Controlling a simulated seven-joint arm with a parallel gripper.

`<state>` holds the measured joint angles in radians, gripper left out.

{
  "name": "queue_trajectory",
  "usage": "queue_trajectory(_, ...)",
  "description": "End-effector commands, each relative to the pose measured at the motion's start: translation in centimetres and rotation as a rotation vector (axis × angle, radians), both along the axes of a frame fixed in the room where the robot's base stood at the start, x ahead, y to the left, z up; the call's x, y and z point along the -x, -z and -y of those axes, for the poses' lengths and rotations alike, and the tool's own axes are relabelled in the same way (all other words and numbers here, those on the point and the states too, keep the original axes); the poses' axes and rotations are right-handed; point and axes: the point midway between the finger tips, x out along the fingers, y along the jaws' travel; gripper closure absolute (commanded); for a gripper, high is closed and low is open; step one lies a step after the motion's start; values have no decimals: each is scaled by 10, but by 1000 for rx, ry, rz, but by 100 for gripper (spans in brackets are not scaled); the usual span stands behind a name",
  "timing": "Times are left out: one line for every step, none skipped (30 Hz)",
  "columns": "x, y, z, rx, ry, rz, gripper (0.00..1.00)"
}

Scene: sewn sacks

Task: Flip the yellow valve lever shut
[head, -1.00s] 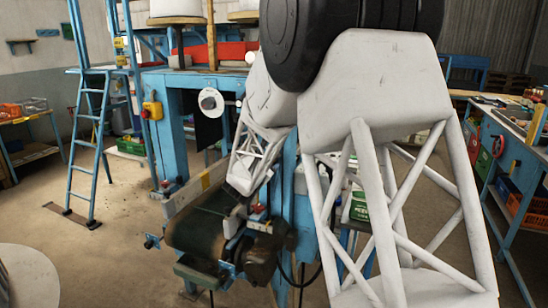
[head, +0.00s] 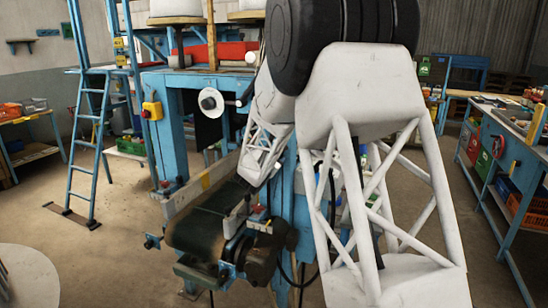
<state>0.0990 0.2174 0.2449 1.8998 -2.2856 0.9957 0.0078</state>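I cannot make out the yellow valve lever in the head view; it may be hidden behind my arm or too small to tell. My white lattice arm fills the middle and right of the view. Its forearm slopes down to the left and ends above the dark conveyor belt (head: 197,232) of the blue machine. My gripper (head: 238,217) is small and dark against the machine there. Its fingers cannot be told apart, so I cannot see whether it is open or holds anything. I see no clear contact with the machine.
A yellow box with a red button (head: 152,110) is on the machine's blue post. A blue ladder (head: 88,140) stands at the left. A motor-like housing (head: 258,250) sits beside the belt. A blue workbench (head: 500,170) with crates lines the right.

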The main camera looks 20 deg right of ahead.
Motion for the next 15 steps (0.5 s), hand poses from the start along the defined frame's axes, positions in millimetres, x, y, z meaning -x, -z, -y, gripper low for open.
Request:
queue_trajectory(0,0,0,0,0,0,42)
queue_trajectory(0,0,0,0,0,0,47)
queue_trajectory(0,0,0,0,0,0,53)
queue_trajectory(0,0,0,0,0,0,57)
queue_trajectory(0,0,0,0,0,0,62)
queue_trajectory(0,0,0,0,0,0,68)
queue_trajectory(0,0,0,0,0,0,73)
queue_trajectory(0,0,0,0,0,0,77)
queue_trajectory(0,0,0,0,0,0,83)
queue_trajectory(0,0,0,0,0,0,88)
queue_trajectory(0,0,0,0,0,0,92)
queue_trajectory(0,0,0,0,0,0,99)
queue_trajectory(0,0,0,0,0,0,100)
queue_trajectory(0,0,0,0,0,0,100)
queue_trajectory(0,0,0,0,0,0,100)
